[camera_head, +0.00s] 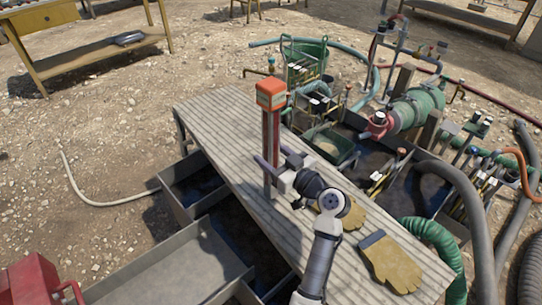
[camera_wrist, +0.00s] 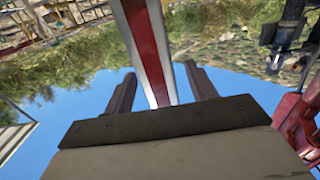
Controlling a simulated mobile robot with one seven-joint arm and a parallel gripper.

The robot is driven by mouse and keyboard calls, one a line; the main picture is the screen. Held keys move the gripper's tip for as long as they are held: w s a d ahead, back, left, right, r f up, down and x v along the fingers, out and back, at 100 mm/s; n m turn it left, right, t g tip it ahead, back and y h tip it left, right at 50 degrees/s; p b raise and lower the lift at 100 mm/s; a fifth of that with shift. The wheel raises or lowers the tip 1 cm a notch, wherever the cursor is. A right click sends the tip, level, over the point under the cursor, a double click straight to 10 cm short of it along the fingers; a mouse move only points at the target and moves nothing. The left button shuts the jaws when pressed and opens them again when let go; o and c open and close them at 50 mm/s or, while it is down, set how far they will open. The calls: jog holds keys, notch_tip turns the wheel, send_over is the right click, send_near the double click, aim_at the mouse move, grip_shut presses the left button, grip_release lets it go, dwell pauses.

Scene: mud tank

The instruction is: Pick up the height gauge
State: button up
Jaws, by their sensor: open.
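The height gauge (camera_head: 271,125) stands upright on the slatted plank table in the head view, with an orange-red head on a red and metal column. My gripper (camera_head: 268,173) is at the lower part of the column, coming from the right. In the wrist view the gauge's red and silver column (camera_wrist: 148,45) passes between the two fingers of my open gripper (camera_wrist: 161,82). The gauge's foot is partly hidden behind my gripper in the head view.
Two tan gloves lie on the table; the nearer one (camera_head: 391,264) is right of my arm, the other (camera_head: 343,212) partly behind it. A green pump (camera_head: 417,108), a dark green bin (camera_head: 329,143) and hoses crowd beyond the table. The table's far left end (camera_head: 215,112) is clear.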

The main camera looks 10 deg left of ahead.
jog(key=shift+x, duration=1.2)
jog(key=shift+r, duration=0.1)
grip_shut()
